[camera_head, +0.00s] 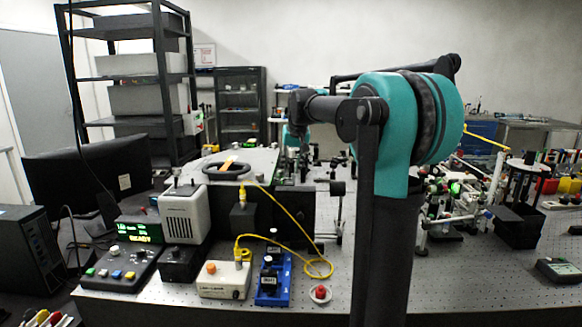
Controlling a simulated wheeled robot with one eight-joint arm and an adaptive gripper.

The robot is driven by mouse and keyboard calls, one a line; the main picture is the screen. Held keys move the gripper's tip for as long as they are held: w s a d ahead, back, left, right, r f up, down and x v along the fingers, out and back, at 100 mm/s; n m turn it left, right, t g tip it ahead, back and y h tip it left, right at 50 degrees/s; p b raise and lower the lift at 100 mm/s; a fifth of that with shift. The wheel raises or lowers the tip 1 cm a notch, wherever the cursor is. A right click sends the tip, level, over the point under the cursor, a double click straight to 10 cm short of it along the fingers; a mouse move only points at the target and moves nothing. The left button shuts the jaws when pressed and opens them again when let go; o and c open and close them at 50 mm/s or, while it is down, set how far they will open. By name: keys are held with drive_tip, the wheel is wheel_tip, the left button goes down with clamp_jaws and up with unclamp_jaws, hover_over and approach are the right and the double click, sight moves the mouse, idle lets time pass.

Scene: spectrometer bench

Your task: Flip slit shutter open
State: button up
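I cannot make out the slit shutter for certain at this size, nor whether it is open or shut. A bench instrument with a light grey top (262,160) and dark front stands left of centre. A black ring (227,171) with an orange piece lies on its top. A small black box (243,220) sits at its front, near a yellow cable (290,218). My teal and dark arm (400,150) fills the centre right and reaches left over the bench's far side. I cannot make out my gripper's fingers.
A white box (184,214), a control box with coloured buttons (118,268), a lit green display (139,231), an orange-knobbed box (224,280) and a blue mount (273,280) crowd the left front. A red button (320,293) lies nearby. Optics fill the right. Bare perforated bench (470,285) shows at front right.

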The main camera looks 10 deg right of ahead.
clamp_jaws()
idle(0.5)
drive_tip(key=shift+s+a+f+t, duration=0.1)
drive_tip(key=shift+s+t, duration=0.2)
drive_tip(key=shift+t, duration=0.35)
drive_tip(key=shift+s+a+t, duration=0.1)
drive_tip(key=shift+s+t, duration=0.2)
drive_tip(key=shift+t, duration=0.35)
drive_tip(key=shift+s+f+t+h, duration=0.1)
drive_tip(key=shift+s+t+h, duration=0.2)
drive_tip(key=shift+t, duration=0.4)
drive_tip(key=shift+s+f+t+h, duration=0.1)
drive_tip(key=shift+s+t+h, duration=0.15)
drive_tip(key=shift+t, duration=0.45)
unclamp_jaws()
